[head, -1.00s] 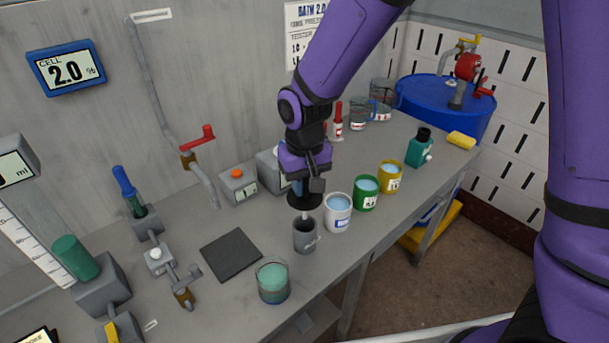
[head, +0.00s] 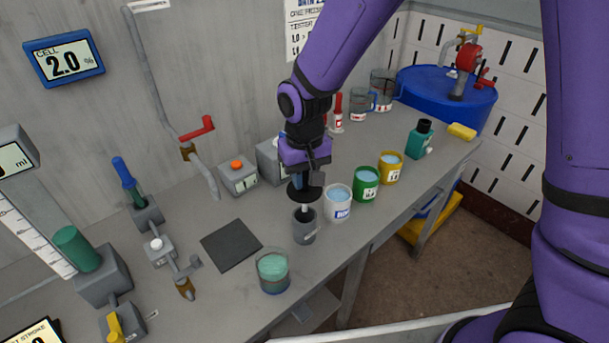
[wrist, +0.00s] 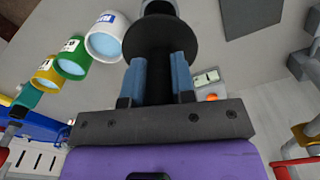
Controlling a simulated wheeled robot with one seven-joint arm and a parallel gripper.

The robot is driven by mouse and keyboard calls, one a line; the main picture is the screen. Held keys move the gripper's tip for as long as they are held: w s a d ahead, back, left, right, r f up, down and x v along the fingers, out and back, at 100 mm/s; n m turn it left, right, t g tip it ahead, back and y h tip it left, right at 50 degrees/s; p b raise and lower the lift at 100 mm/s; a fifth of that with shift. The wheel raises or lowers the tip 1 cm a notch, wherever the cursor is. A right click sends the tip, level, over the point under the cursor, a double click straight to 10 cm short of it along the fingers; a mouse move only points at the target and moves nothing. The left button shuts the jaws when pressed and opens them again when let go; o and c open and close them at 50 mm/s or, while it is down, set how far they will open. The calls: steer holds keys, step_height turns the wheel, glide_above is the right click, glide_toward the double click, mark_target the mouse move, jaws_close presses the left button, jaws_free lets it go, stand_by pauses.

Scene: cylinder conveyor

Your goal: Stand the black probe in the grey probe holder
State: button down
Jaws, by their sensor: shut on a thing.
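My gripper (head: 306,177) is shut on the black probe; its blue finger pads grip both sides of the shaft in the wrist view (wrist: 158,75). The black probe (head: 305,193) has a wide black disc below the fingers and a pale tip pointing down. It looks about upright. The grey probe holder (head: 304,229) is an upright grey cup directly below the disc, on the bench. The pale tip is at or just inside the holder's mouth; I cannot tell how deep. The disc stays above the rim. In the wrist view the disc (wrist: 157,36) hides most of the holder.
A white cup (head: 338,205), a green cup (head: 366,187) and a yellow cup (head: 390,170) stand in a row close to the holder's right. A glass beaker (head: 273,275) stands front left. A dark square pad (head: 231,245) lies left. Valves and a wall stand behind.

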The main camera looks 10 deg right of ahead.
mark_target(305, 197)
steer(key=shift+f, duration=0.15)
steer(key=shift+f, duration=2.85)
steer(key=shift+f, duration=0.2)
steer(key=shift+f, duration=0.7)
steer(key=shift+f, duration=0.15)
steer(key=c, duration=0.9)
jaws_free()
steer(key=shift+o, duration=0.2)
